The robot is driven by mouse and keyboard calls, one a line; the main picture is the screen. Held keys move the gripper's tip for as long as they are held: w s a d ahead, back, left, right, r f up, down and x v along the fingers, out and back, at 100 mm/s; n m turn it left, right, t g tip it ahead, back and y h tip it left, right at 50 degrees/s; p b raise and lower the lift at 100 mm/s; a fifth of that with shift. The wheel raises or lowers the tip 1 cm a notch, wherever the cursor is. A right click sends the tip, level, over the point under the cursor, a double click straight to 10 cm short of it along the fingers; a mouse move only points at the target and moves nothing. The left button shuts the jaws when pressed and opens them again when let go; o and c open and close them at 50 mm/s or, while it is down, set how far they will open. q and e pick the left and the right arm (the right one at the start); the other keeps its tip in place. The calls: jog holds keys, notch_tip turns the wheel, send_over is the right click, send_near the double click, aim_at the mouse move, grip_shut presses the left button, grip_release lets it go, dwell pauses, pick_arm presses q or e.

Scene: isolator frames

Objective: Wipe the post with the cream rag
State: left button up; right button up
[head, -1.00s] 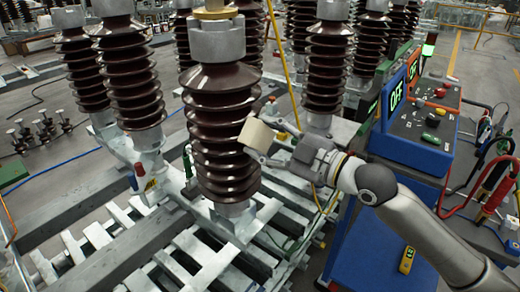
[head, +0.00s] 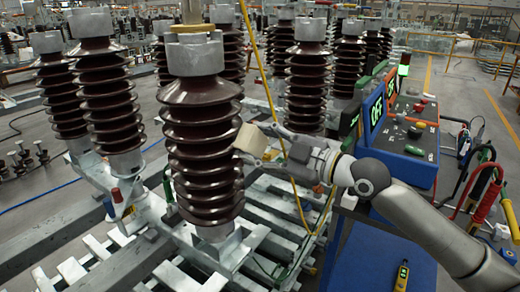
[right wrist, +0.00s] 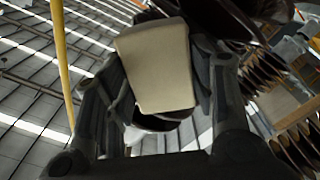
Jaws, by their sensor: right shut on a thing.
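The post (head: 200,135) is a brown ribbed insulator with grey metal ends, upright on a pale metal frame in the middle of the head view. My right gripper (head: 262,143) is at its right side, shut on the cream rag (head: 250,141), which looks like a block. The rag is at the edge of the post's ribs at about mid height; I cannot tell whether it touches them. In the right wrist view the rag (right wrist: 155,65) sits between the fingers, with dark ribs behind it. My left gripper is not in view.
Other brown insulators (head: 104,95) stand to the left and behind. A blue test cabinet (head: 405,150) with a lit "OFF" display is at the right, near my right arm. A yellow cable (head: 262,75) hangs behind the gripper. Red and black leads (head: 485,185) hang at the far right.

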jog(key=shift+s+d+f+b, duration=0.15)
jog(key=shift+s+d+b, duration=0.05)
jog(key=shift+d+b, duration=0.25)
jog(key=b+v, duration=0.1)
jog(key=v, duration=0.2)
jog(key=shift+s+d, duration=0.2)
jog(key=shift+d, duration=0.05)
jog(key=shift+s+d+b, duration=0.45)
jog(key=shift+d+b, duration=0.1)
